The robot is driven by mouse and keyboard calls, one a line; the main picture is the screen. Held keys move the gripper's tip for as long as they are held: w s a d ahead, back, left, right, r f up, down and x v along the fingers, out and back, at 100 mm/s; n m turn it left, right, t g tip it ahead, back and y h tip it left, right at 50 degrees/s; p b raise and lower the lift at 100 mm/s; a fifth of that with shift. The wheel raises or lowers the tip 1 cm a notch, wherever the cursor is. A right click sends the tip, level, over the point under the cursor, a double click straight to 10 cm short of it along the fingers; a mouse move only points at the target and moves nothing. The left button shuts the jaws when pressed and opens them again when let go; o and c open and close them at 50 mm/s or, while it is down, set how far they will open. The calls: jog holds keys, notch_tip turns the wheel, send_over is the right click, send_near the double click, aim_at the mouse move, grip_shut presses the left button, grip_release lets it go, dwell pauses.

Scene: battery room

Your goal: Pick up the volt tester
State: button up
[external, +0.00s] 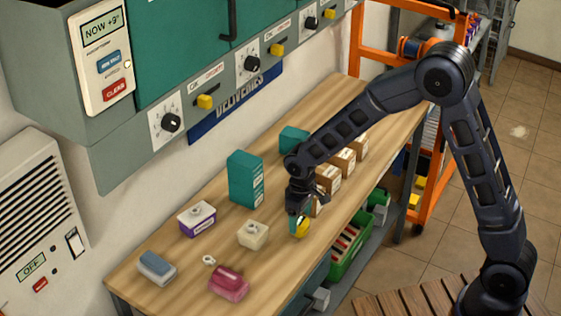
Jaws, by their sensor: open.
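A small yellow item (302,229) sits on the wooden bench near its front edge; it may be the volt tester, but it is too small to tell. My gripper (297,222) points down right at it, with the fingers open and partly covering it. I cannot tell whether the fingers are around the item or just above it.
The wooden bench (188,284) also holds a tall teal box (245,179), a purple-and-white box (197,218), a cream block (253,235), a blue-grey block (156,268), a maroon item (229,283) and several brown boxes (328,178). Cabinets with knobs (171,122) overhang the back.

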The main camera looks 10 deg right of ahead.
aim_at(300, 220)
notch_tip(300, 220, down, 4)
jog(key=shift+w+f, duration=0.1)
jog(key=shift+f, duration=0.15)
jog(key=shift+c, duration=0.2)
jog(key=c, duration=1.1)
jog(key=shift+r, duration=0.1)
